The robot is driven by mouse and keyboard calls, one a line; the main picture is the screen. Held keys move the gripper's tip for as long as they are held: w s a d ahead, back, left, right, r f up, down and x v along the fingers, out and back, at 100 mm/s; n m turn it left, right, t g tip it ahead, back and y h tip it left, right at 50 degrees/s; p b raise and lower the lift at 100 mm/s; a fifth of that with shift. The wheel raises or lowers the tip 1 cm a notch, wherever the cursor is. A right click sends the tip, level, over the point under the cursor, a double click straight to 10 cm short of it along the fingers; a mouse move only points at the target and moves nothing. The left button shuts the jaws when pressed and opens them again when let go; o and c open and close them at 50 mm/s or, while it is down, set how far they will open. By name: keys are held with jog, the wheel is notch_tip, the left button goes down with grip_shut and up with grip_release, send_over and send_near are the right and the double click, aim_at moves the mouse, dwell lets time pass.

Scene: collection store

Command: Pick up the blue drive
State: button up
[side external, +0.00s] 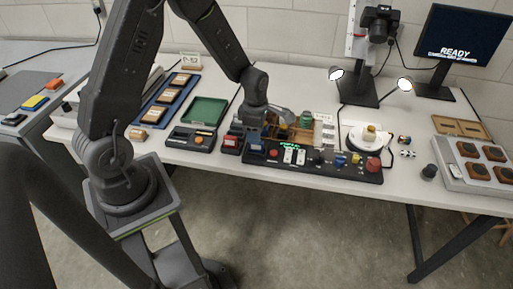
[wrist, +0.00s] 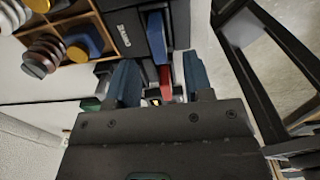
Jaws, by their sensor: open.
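The blue drive (side external: 254,147) sits in a dark dock near the front of the table in the side view, beside a dock with a red drive (side external: 231,141). In the wrist view the blue drive (wrist: 157,37) is beyond my fingertips, near the top centre. The red drive (wrist: 165,80) shows between my fingers there. My gripper (wrist: 160,82) is open, with nothing held between its two blue-grey fingers. In the side view my gripper (side external: 272,116) is low over the table, just behind the docks; its fingertips are hard to make out.
A wooden compartment tray (wrist: 82,78) with stacked discs lies close beside my gripper. A black control panel (side external: 318,160) with buttons runs along the front edge. A green tray (side external: 204,110) and a dark box (side external: 192,138) stand left. A white round stand (side external: 367,142) is right.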

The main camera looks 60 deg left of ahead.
aim_at(257, 148)
jog(key=shift+w+f, duration=0.15)
jog(key=shift+f, duration=2.55)
jog(key=shift+c, duration=0.4)
grip_shut()
